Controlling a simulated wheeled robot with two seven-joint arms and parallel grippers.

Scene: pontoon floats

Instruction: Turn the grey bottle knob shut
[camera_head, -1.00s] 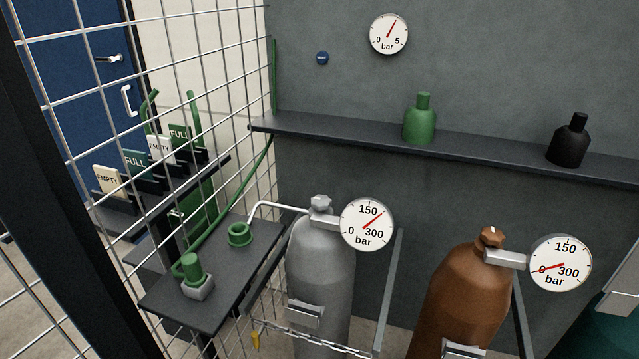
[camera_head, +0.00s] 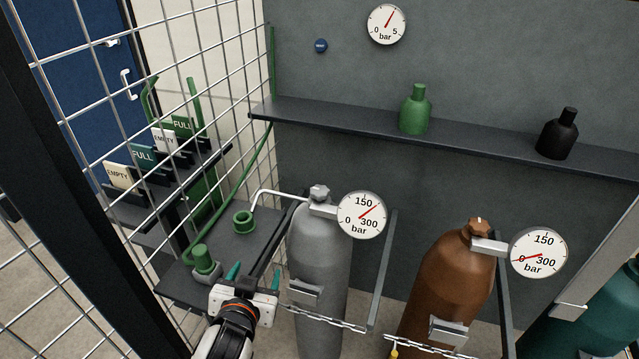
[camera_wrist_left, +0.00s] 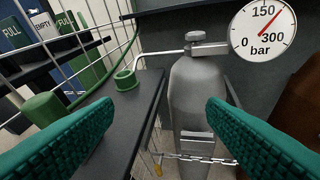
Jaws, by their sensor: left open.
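The grey bottle (camera_head: 318,250) stands upright behind a chain, with its grey knob (camera_head: 319,192) on top and a gauge (camera_head: 362,214) to the right of the knob reading between 150 and 300 bar. In the left wrist view the grey knob (camera_wrist_left: 195,37) is above and beyond the fingers. My left gripper (camera_head: 254,273) is open and empty, in front of the small dark shelf and to the lower left of the grey bottle. Its green fingers (camera_wrist_left: 160,135) frame the bottle body in the left wrist view. My right gripper is not in view.
The dark side shelf (camera_head: 265,238) holds a green ring fitting (camera_head: 243,222) and a green cap (camera_head: 205,258). A brown bottle (camera_head: 450,285) stands to the right. Wire mesh (camera_head: 210,80) closes the left side. A chain (camera_head: 325,319) crosses the bottle front.

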